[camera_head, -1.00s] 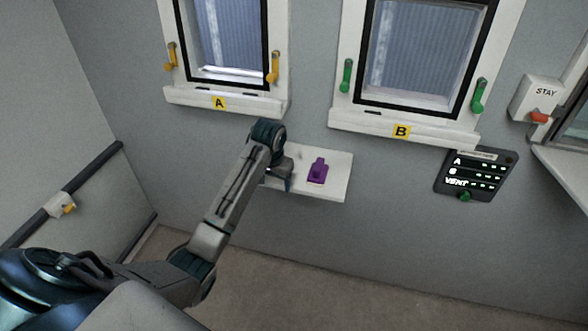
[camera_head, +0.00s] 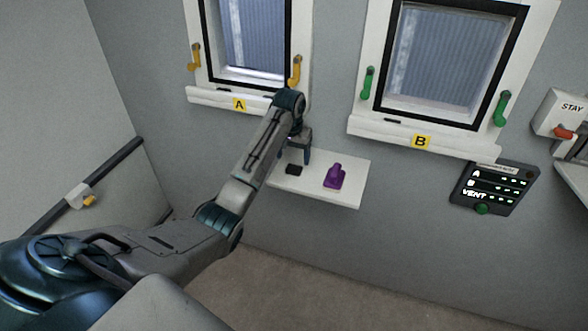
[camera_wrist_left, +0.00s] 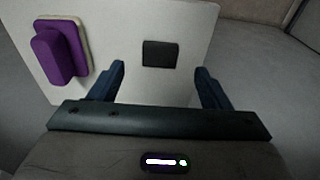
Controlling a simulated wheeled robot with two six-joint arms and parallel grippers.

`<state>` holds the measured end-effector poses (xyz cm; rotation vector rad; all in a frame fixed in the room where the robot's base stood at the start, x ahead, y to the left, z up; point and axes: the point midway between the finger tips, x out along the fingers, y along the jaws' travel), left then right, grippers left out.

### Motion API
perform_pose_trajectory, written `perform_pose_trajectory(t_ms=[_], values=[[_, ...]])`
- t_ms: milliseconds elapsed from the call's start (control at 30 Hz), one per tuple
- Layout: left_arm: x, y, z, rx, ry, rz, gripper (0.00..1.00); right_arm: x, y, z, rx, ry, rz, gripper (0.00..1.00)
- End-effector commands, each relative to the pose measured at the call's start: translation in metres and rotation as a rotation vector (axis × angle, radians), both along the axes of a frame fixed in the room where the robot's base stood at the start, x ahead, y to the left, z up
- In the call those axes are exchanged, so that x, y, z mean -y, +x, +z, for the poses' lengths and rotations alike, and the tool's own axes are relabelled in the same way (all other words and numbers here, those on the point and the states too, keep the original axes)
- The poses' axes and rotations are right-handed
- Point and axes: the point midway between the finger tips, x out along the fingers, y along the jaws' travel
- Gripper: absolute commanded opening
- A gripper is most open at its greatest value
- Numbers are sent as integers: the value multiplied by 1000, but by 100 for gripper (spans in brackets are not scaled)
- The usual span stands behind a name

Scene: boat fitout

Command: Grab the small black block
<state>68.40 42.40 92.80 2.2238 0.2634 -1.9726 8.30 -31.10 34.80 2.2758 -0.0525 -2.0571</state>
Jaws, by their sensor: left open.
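The small black block (camera_head: 293,169) lies on a white shelf (camera_head: 340,194) on the wall, left of a purple object. In the left wrist view the black block (camera_wrist_left: 159,53) lies flat on the shelf, beyond the fingertips and between their lines. My left gripper (camera_head: 297,157) is over the shelf's back left part, close to the block. In the wrist view its two fingers (camera_wrist_left: 160,68) are spread wide with nothing between them. My right gripper is not in view.
A purple object with a handle-like top (camera_head: 334,176) stands on the shelf; it also shows in the wrist view (camera_wrist_left: 60,50), left of the fingers. A dark panel (camera_head: 494,188) hangs at the right.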

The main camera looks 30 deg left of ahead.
Motion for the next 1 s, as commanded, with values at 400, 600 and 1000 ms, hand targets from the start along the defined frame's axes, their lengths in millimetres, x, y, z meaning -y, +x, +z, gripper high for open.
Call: perform_pose_trajectory(t_ms=[400,600,1000], values=[[-3,10,-48,-2,0,0,71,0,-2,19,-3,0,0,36],[-3,11,-54,1,1,-1,71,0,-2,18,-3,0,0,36],[-3,11,-53,1,0,-1,23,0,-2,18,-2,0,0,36]])
